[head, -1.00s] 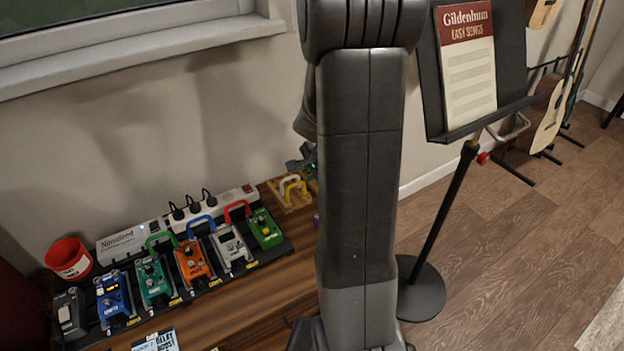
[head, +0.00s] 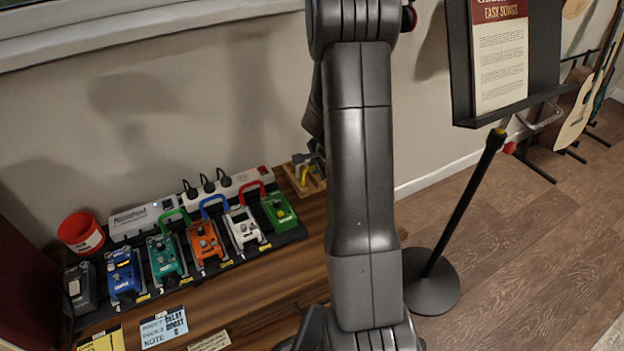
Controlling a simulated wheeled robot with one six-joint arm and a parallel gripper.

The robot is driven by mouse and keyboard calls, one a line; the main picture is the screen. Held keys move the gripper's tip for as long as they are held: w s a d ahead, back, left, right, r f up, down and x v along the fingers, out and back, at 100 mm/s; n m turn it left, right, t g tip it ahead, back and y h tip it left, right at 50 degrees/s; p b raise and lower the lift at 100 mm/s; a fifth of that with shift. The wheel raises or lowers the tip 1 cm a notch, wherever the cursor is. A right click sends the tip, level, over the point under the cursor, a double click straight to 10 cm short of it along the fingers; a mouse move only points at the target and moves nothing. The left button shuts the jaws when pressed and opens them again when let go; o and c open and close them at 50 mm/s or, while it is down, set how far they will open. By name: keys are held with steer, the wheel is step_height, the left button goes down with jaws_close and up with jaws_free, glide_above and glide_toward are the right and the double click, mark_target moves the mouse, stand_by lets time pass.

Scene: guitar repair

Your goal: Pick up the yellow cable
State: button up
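The yellow cable (head: 305,174) is a small arched piece at the wooden tray (head: 316,185), at the back right end of the bench. My gripper (head: 306,163) is small and dark at the cable, coming from behind my arm, and covers part of it. I cannot tell whether its fingers touch the cable or are closed around it. My arm stands upright through the middle of the view and hides what lies to the right of the tray.
Left of the tray, a pedalboard holds several pedals, including a green pedal (head: 279,209), with green, blue and red (head: 252,186) cables. A power strip (head: 226,186) lies behind. A red cup (head: 81,232) stands left. A music stand (head: 463,185) stands right of my arm.

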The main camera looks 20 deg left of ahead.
steer(key=shift+x, duration=1.25)
jaws_close()
steer(key=shift+r, duration=0.15)
step_height(320, 180, up, 10)
steer(key=p, duration=0.4)
steer(key=shift+s+a, duration=0.1)
